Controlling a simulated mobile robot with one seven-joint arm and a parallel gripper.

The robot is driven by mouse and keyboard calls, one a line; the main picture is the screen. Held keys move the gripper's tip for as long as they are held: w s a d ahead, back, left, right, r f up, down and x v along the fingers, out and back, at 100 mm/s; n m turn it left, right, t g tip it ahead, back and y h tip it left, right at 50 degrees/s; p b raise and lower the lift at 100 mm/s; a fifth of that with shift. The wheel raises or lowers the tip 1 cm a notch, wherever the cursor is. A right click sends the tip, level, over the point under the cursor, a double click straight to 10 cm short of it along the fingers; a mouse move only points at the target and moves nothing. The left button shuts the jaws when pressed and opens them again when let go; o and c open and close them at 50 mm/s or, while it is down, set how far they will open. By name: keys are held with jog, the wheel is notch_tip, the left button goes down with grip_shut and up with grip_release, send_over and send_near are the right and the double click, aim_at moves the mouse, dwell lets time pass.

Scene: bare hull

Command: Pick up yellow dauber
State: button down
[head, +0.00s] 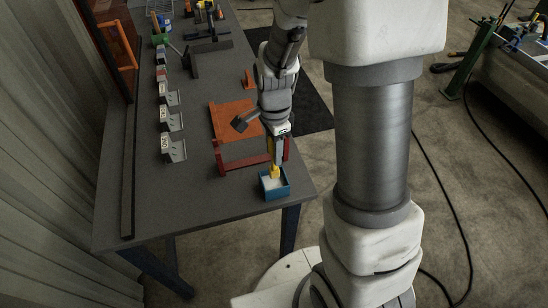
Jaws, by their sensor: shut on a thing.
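The yellow dauber (275,172) is upright near the front right corner of the grey table, its lower end at a small blue open box (286,190) with a pale inside. My gripper (277,150) points down over the box and is shut on the dauber's upper part. I cannot tell whether the dauber's lower end touches the pale inside of the box.
A dark red frame (236,165) stands just behind the box, close to my gripper. Several metal brackets (174,151) line the table's left side. The table (185,205) is clear at front left.

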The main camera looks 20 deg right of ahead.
jog(key=s+d+r, duration=0.1)
jog(key=d+r, duration=0.2)
jog(key=d, duration=0.2)
jog(key=s+d+r+b, duration=0.1)
jog(key=s+d+r, duration=0.1)
jog(key=d, duration=0.4)
jog(key=shift+d+r, duration=0.2)
jog(key=shift+r, duration=0.7)
jog(key=shift+w+a, duration=0.1)
jog(key=shift+a, duration=0.05)
dwell(0.9)
